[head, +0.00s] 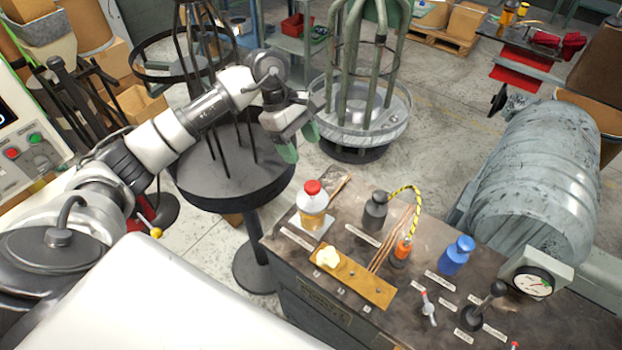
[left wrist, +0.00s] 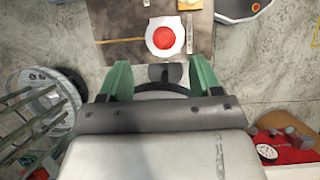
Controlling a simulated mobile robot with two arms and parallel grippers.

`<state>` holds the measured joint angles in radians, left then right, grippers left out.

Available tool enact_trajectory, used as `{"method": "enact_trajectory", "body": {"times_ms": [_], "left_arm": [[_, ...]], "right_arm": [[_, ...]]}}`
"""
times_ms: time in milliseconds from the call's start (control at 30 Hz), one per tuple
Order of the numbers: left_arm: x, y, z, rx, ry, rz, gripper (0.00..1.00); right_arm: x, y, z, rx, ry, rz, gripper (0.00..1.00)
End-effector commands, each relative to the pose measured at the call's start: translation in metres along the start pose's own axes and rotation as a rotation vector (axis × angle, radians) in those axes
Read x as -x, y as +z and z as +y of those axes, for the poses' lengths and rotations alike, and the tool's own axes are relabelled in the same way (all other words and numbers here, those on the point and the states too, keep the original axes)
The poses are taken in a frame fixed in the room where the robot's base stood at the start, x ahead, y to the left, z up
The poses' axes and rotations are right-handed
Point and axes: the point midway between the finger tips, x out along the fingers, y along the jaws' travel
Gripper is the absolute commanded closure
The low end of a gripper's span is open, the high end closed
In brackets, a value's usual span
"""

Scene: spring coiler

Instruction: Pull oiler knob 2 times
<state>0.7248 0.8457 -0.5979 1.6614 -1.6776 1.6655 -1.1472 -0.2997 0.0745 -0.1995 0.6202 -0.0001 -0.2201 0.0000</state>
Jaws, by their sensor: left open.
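The oiler (head: 311,212) looks like a clear bottle with amber oil, upright on the near-left part of the bench top. Its red knob (head: 313,187) is the round cap on top. In the left wrist view the red knob (left wrist: 165,38) shows from above, beyond the fingertips and nearly centred between them. My left gripper (head: 299,143) has green fingertips and is open and empty, above and behind the oiler, apart from it. It also shows open in the left wrist view (left wrist: 160,80). My right gripper is not in view.
The bench (head: 350,200) also carries a dark canister (head: 375,211), a blue bottle (head: 456,256), a brass plate (head: 365,284), a lever (head: 476,312) and a gauge (head: 533,282). A round black stand (head: 225,180) is left of the bench. A large grey drum (head: 540,180) is at right.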

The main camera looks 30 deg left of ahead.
Motion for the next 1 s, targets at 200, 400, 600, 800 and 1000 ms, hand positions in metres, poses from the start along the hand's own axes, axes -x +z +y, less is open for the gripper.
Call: {"method": "enact_trajectory", "body": {"times_ms": [200, 400, 600, 800, 1000], "left_arm": [[-0.004, -0.01, -0.003, -0.006, -0.027, 0.053, 0.36], [-0.039, -0.01, -0.004, -0.005, -0.029, 0.048, 0.36], [-0.075, -0.012, -0.005, -0.005, -0.027, 0.046, 0.36], [-0.097, -0.014, -0.005, -0.006, -0.024, 0.048, 0.36], [-0.102, -0.014, -0.005, -0.006, -0.022, 0.048, 0.36]], "right_arm": [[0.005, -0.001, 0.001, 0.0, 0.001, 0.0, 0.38], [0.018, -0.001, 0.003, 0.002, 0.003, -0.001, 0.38], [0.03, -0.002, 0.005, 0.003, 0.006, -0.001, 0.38], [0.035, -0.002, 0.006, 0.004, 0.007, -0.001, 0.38], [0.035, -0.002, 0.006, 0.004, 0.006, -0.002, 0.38]]}}
